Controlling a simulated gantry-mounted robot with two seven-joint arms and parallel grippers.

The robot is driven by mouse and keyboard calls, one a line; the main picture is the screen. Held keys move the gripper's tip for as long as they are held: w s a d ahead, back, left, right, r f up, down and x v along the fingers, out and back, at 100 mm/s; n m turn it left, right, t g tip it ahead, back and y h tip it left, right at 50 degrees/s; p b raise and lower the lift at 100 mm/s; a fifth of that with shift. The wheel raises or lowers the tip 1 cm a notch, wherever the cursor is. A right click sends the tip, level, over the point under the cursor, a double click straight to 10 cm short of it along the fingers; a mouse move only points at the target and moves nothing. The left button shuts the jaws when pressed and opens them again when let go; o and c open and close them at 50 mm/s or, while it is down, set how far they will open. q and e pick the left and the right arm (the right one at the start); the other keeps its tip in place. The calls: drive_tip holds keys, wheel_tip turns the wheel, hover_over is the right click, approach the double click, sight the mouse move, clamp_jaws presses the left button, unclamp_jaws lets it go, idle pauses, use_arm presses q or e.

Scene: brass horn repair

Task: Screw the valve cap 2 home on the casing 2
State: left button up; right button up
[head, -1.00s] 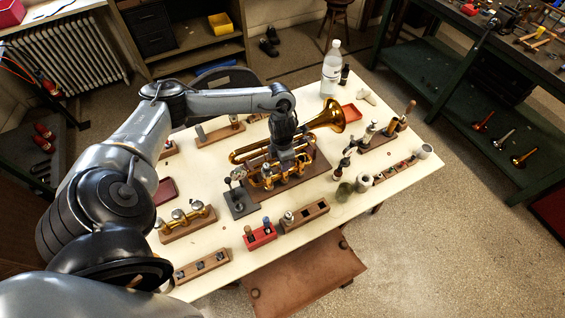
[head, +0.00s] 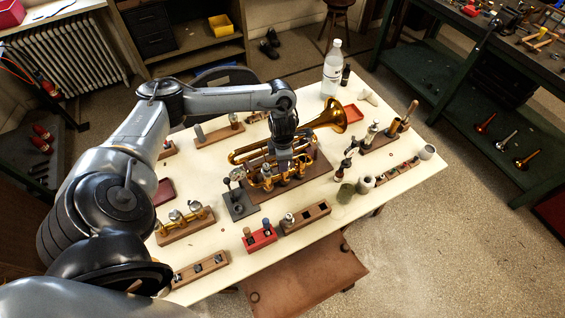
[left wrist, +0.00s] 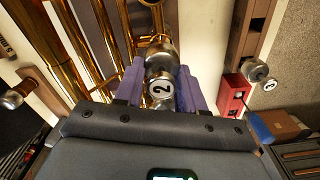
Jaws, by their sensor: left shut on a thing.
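The brass horn (head: 328,117) lies on a brown board in the middle of the table, with its valve casings toward the front. My left gripper (head: 284,160) is over the valve section. In the left wrist view, its purple fingers (left wrist: 160,92) are shut on the silver valve cap 2 (left wrist: 160,87), whose white disc reads 2. A rounded silver part (left wrist: 160,54) shows just past the disc, beside the brass tubes. Casing 2 is largely hidden by the gripper and cap, so I cannot tell how far the cap is seated. My right gripper is not in view.
A wooden block (head: 318,212) with a silver-topped piece and a red block (head: 262,238) stand in front. A grey stand (head: 238,207) is close left of the horn. A rack of brass valves (head: 186,224) is farther left. A clear bottle (head: 332,70) stands behind.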

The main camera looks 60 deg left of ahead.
use_arm(q)
drive_tip(key=shift+a+f+m+b, duration=0.1)
drive_tip(key=shift+m+b, duration=0.5)
drive_tip(key=shift+m, duration=0.6)
drive_tip(key=shift+w+m+b, duration=0.1)
drive_tip(key=shift+m+b, duration=0.4)
drive_tip(key=shift+b, duration=0.15)
drive_tip(key=shift+a+m+b, duration=0.1)
drive_tip(key=shift+m+b, duration=0.3)
drive_tip(key=shift+m, duration=0.3)
drive_tip(key=m, duration=0.2)
drive_tip(key=shift+w+m, duration=0.1)
drive_tip(key=shift+m, duration=0.2)
